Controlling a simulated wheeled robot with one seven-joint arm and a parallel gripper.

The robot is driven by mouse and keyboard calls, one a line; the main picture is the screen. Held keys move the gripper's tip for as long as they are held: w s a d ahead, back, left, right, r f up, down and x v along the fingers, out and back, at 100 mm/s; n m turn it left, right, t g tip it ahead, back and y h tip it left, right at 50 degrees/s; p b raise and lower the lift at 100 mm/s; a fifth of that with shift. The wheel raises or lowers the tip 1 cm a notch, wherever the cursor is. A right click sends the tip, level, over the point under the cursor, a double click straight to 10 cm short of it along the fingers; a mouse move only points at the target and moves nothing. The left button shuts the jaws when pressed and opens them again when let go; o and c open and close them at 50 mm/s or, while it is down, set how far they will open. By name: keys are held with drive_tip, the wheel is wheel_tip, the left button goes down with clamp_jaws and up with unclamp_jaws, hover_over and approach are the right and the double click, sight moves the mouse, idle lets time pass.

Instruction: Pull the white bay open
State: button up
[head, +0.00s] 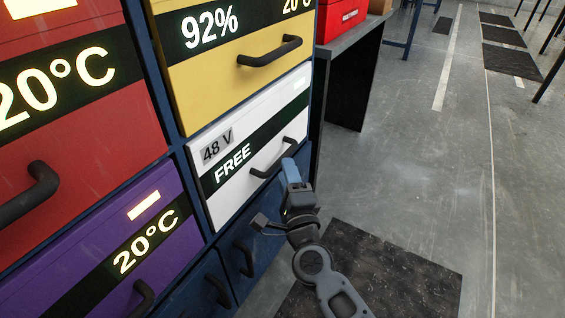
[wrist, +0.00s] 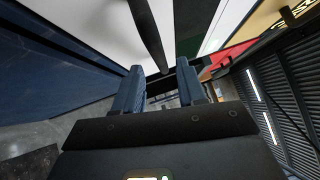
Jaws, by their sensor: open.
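The white bay (head: 252,120) is a drawer front marked "48 V" and "FREE", below a yellow bay. It looks flush with its neighbours. Its dark bar handle (head: 268,164) is on the lower part. My gripper (head: 289,168) is open at the right end of this handle. In the wrist view the white front (wrist: 92,28) fills the upper part. The handle (wrist: 147,30) reaches down to the gap between the two blue fingertips (wrist: 158,68). I cannot tell whether a finger touches it.
A yellow bay (head: 235,80), a red bay (head: 100,110) and a purple bay (head: 110,235) with handles surround it. Dark blue drawers (head: 262,235) lie below. A bench (head: 350,75) with a red box (head: 338,18) stands behind.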

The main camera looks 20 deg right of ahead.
sight(282, 156)
drive_tip(key=shift+b+x, duration=0.35)
drive_tip(key=shift+x, duration=2.25)
drive_tip(key=shift+c, duration=0.4)
drive_tip(key=shift+f, duration=0.1)
clamp_jaws()
